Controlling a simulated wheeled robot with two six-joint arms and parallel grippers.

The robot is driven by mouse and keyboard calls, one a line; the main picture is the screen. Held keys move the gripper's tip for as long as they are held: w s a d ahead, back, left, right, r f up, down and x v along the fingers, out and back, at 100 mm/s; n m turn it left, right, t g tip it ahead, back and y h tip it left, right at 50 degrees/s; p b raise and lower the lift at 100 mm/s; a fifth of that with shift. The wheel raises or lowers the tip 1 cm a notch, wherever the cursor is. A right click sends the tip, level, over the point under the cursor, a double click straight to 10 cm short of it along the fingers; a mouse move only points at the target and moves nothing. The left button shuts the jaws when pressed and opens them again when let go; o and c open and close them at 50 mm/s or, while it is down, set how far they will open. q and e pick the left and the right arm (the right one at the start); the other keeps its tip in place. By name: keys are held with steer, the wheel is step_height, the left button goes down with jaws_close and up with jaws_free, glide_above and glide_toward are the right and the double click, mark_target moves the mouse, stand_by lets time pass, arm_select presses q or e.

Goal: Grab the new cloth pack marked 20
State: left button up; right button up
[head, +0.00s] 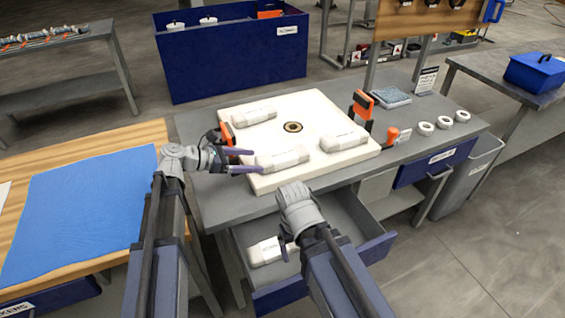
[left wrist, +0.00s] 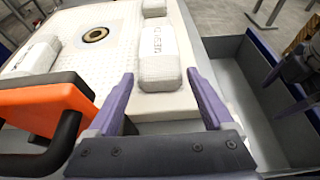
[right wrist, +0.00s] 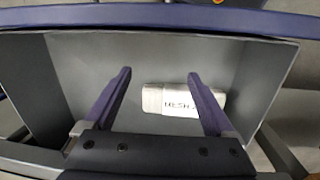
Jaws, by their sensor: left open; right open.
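Three white cloth packs lie on the pale filter plate (head: 225,112): a back one (head: 254,116), a right one (head: 344,138) and a front one (head: 283,157). My left gripper (head: 252,160) is open at the front pack's left end; the left wrist view shows this pack (left wrist: 162,60) beyond and between the fingertips, its MESH label partly unreadable. Another white pack (head: 268,251) lies in the open drawer (head: 345,212). My right gripper (right wrist: 160,75) is open above the drawer; this pack (right wrist: 168,100) reads "MESH 2", the rest hidden by the right finger.
Orange-handled clamps (head: 363,104) stand at the plate's edges. White rings (head: 443,123) and a grey-blue folded pad (head: 391,97) lie on the bench at right. A blue sheet (head: 80,205) covers the wooden table at left. The drawer's walls surround the lower pack.

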mark_target(267, 161)
arm_select(q)
steer(key=shift+w+d+f, duration=0.2)
steer(key=shift+d, duration=0.25)
arm_select(e)
steer(key=shift+f, duration=0.2)
arm_select(q)
steer(key=shift+w+d+f+b, duration=0.1)
steer(key=shift+d+f+b, duration=0.15)
steer(key=shift+d+b, duration=0.05)
steer(key=b+x, duration=0.2)
steer(key=x, duration=0.2)
steer(key=shift+w+d+f, duration=0.1)
steer(key=shift+d+f, duration=0.05)
steer(key=shift+d, duration=0.05)
arm_select(e)
step_height(267, 161, down, 2)
steer(key=shift+f, duration=0.2)
arm_select(q)
steer(key=shift+c, duration=0.2)
steer(key=c, duration=1)
